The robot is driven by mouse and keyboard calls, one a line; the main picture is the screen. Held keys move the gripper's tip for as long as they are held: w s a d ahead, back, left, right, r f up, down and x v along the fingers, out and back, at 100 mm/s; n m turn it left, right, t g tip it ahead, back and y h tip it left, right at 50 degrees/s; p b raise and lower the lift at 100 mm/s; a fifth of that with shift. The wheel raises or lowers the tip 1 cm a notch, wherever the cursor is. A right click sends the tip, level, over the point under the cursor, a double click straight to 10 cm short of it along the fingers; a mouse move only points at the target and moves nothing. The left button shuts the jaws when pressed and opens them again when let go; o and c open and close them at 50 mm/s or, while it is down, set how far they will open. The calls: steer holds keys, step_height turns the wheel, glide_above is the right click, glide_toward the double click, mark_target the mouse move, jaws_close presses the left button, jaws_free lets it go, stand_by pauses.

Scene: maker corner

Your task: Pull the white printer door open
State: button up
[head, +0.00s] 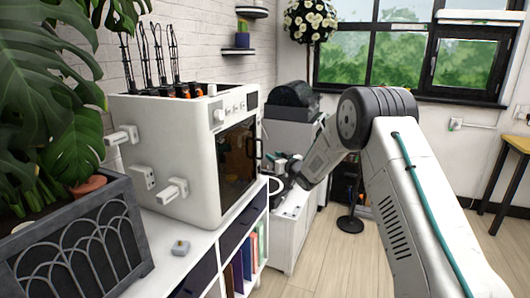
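The white printer (165,140) stands on the low white shelf unit at the left centre of the head view. Its door (237,160) is on the side facing right, with a dark glass pane, and looks closed. My gripper (275,165) is just right of the door, close to the handle and a little lower. It is small and partly dark against the background. I cannot tell whether it touches the handle or whether its fingers are open.
A dark planter (75,240) with large leaves stands at the near left. A small grey object (180,247) lies on the shelf top. A white cabinet (290,225) with a dark machine (291,100) stands behind my gripper. Wooden floor (330,265) is partly clear at the right.

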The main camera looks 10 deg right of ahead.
steer(key=x, duration=0.7)
steer(key=shift+w+a, duration=0.15)
steer(key=shift+w, duration=0.1)
steer(key=shift+f, duration=0.1)
jaws_close()
